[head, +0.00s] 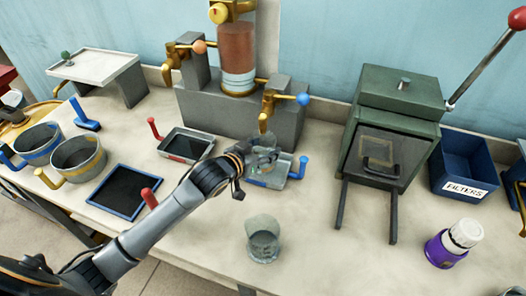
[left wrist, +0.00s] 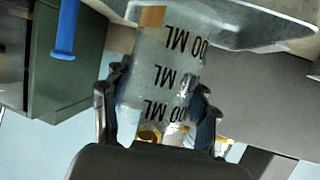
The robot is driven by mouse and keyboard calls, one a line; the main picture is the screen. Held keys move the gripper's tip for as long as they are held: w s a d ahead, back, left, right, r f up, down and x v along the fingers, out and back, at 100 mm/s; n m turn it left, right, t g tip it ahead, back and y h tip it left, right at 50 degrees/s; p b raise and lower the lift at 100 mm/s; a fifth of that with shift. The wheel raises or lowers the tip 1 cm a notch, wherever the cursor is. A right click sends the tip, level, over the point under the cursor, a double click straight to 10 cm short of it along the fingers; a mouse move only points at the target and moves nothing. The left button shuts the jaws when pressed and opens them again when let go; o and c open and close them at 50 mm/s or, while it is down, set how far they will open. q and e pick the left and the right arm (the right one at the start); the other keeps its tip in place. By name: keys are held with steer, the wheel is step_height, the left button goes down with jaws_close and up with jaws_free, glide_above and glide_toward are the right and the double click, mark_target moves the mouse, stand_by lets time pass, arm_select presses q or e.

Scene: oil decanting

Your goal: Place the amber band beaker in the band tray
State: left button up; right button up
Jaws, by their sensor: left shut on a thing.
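My left gripper (left wrist: 158,120) is shut around a clear beaker (left wrist: 165,75) with black ML marks and an amber patch near its rim. In the head view the beaker (head: 264,157) is partly hidden by my left gripper (head: 250,158). It is in front of the blue-knobbed tap, at a grey tray with a blue handle (head: 298,168). I cannot tell whether the beaker touches this tray. A second grey tray with a red label (head: 175,157) sits to the left. Which one is the band tray is not clear. My right gripper is not in view.
A blue-rimmed black tray (head: 125,192) and two pots (head: 80,160) lie left. A green box with a lever (head: 395,115), a blue FILTERS bin (head: 465,165) and a purple bottle (head: 450,248) stand right.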

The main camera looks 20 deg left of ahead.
arm_select(q)
steer(key=shift+f, duration=0.95)
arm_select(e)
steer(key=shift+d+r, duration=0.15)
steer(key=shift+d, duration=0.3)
arm_select(q)
steer(key=shift+f, duration=0.2)
steer(key=o, duration=1.2)
steer(key=shift+c, duration=0.2)
steer(key=shift+s+r, duration=0.15)
steer(key=v, duration=1.1)
steer(key=shift+s+r+b, duration=0.25)
steer(key=shift+s+b, duration=0.1)
steer(key=shift+b, duration=0.1)
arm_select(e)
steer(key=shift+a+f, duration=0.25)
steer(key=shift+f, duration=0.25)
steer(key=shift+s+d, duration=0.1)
